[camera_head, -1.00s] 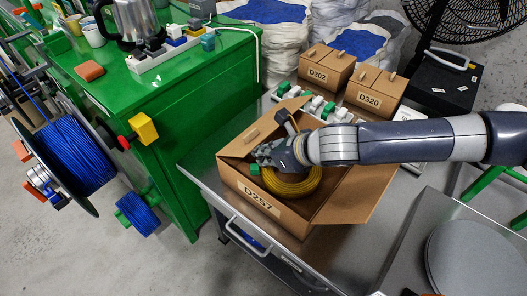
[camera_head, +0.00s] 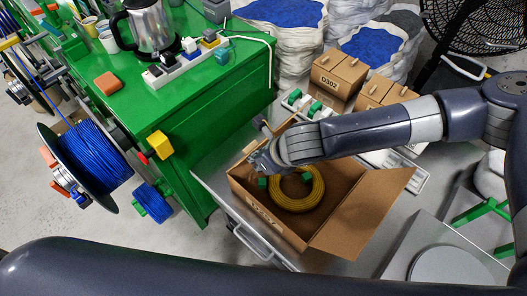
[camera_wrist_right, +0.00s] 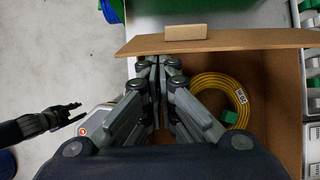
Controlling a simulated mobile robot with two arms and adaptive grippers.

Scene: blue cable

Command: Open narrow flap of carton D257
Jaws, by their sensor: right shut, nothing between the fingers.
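Carton D257 (camera_head: 262,212) is a brown box on the grey metal table, its label on the front wall. A wide flap (camera_head: 370,205) is folded outward on its right. A narrow flap (camera_wrist_right: 240,41) with a small tan block (camera_wrist_right: 186,32) shows at the top of the wrist view. A yellow cable coil (camera_head: 318,190) with green ties lies inside the carton. My right gripper (camera_head: 262,163) is shut and empty over the carton's left part; in the wrist view its fingertips (camera_wrist_right: 160,62) are close to the narrow flap's edge. Contact is unclear. My left gripper (camera_wrist_right: 70,116) appears open, left of the carton.
Cartons D302 (camera_head: 335,78) and D320 (camera_head: 384,92) stand behind. A green bench (camera_head: 205,110) with a kettle (camera_head: 150,28) is at left, with a blue cable spool (camera_head: 90,155) beside it. A grey scale-like unit (camera_head: 445,255) is at right front.

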